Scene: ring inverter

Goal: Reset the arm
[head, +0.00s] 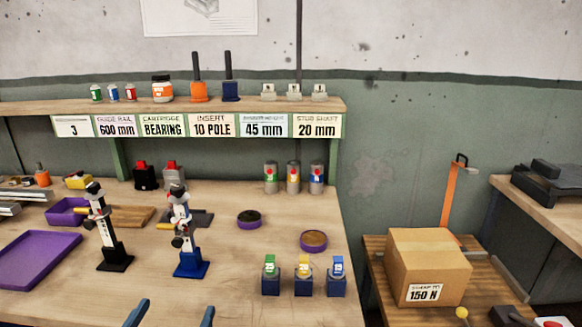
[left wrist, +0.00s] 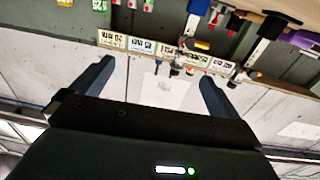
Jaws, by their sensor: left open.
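My left gripper (head: 172,316) shows at the bottom edge of the head view as two dark blue fingertips, spread apart with bare table between them. In the left wrist view, my left gripper (left wrist: 155,87) has its two fingers wide apart and nothing between them. That view is upside down, with the wall and shelf labels beyond the fingers. The gripper is in front of the workbench items and touches none that I can see. The rest of my left arm is hidden. My right gripper is in neither view.
The workbench (head: 150,280) holds a black stand (head: 115,257), a blue stand (head: 191,262), a purple tray (head: 38,258) and several small blocks at the right. A labelled shelf (head: 60,108) runs behind. A cardboard box (head: 428,262) sits on a side table. The bench's front middle is clear.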

